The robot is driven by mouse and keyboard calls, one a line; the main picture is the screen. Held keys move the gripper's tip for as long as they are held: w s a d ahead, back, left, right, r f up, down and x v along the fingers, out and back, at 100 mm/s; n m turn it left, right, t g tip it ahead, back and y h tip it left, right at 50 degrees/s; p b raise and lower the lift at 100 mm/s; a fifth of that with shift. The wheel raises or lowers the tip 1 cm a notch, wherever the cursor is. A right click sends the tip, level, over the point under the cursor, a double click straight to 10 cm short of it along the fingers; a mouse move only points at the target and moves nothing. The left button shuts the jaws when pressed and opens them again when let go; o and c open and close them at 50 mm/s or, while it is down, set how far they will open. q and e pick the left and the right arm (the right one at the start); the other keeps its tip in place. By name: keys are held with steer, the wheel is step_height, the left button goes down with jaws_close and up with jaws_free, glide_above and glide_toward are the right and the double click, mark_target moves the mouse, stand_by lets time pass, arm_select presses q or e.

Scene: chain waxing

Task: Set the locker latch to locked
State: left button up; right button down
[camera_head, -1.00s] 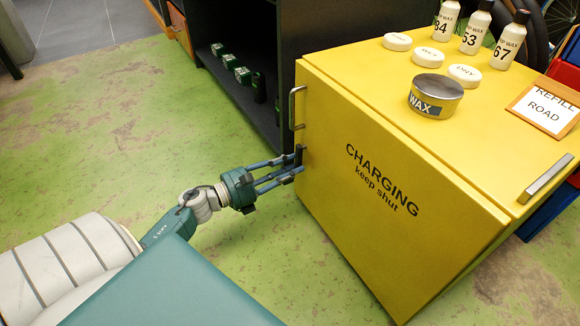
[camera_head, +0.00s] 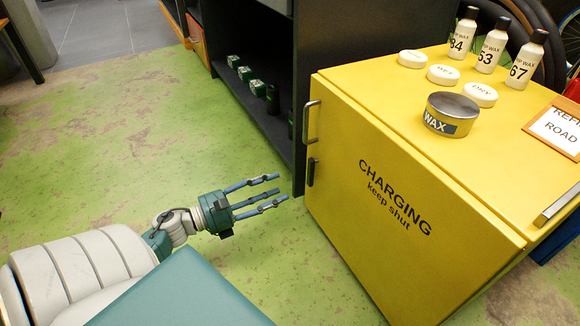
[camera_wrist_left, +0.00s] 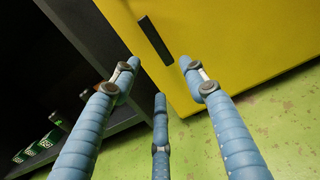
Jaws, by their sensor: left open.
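The yellow locker (camera_head: 400,215) reads "CHARGING keep shut" on its front door, which looks closed. The latch (camera_head: 312,172) is a small black bar near the door's left edge, below a metal handle (camera_head: 311,122). It looks close to upright along that edge. In the left wrist view the black latch (camera_wrist_left: 155,41) lies on the yellow face beyond the fingers. My left gripper (camera_head: 277,190) is open and empty, left of the latch and apart from it. Its three blue fingers (camera_wrist_left: 160,100) point toward the locker. My right gripper is not seen.
A dark shelf unit (camera_head: 243,110) with several small green boxes stands behind, left of the locker. A wax tin (camera_head: 452,114), white discs and several bottles stand on the locker top. Green floor (camera_head: 110,150) is free on the left.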

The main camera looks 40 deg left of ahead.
arm_select(q)
steer(key=shift+v, duration=1.6)
